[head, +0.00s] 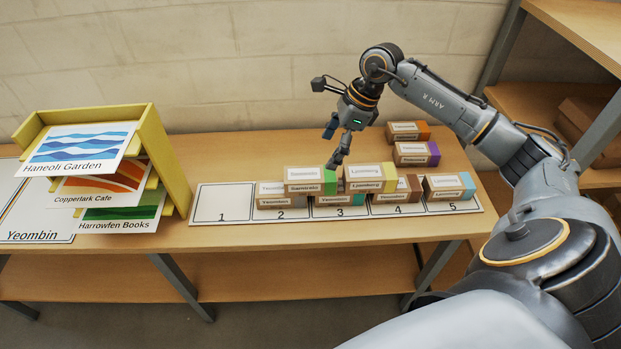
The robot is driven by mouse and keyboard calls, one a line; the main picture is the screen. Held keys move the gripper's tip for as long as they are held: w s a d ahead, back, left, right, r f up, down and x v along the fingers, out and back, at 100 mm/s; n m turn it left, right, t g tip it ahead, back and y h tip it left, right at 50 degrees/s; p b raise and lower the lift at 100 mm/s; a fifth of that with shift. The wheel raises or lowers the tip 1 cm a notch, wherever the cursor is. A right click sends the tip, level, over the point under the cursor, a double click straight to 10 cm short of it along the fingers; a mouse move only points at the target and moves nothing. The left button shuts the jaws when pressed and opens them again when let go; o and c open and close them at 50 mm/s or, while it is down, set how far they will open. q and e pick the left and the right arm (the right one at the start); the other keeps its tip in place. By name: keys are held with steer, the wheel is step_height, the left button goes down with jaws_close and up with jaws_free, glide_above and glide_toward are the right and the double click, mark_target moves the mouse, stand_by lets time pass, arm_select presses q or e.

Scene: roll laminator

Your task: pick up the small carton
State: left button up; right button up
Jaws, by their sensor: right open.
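Several small cartons with white labels and coloured ends stand on a numbered white board (222,203) on the table. A green-ended carton (305,188) and a yellow-ended carton (364,186) are stacked on others over places 2 to 4. A teal-ended carton (444,194) is at place 5. An orange-ended carton (402,135) and a purple-ended carton (411,160) sit behind, to the right. My right gripper (338,160) points down behind the green-ended and yellow-ended cartons, open. Its fingertips are partly hidden, and I cannot tell whether it touches a carton. My left gripper is not in view.
A yellow rack (164,155) holding printed sheets, among them Haneoli Garden (80,146), stands at the left. A Yeombin board (30,236) lies beside it. Place 1 on the numbered board is bare. A wall is close behind; shelving (545,102) stands at the right.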

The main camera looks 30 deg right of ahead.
mark_target(312, 174)
steer(key=p+x, duration=0.1)
steer(key=x, duration=0.4)
steer(key=shift+a+f, duration=0.15)
steer(key=shift+f, duration=0.05)
steer(key=shift+w+a+f+p, duration=0.2)
steer(key=shift+a+f+p, duration=0.1)
steer(key=shift+f+p, duration=0.15)
steer(key=p+x, duration=0.1)
steer(key=x, duration=0.2)
steer(key=shift+w+a+f, duration=0.15)
steer(key=shift+a+f, duration=0.05)
steer(key=shift+f, duration=0.45)
steer(key=shift+c, duration=0.2)
steer(key=c, duration=1.3)
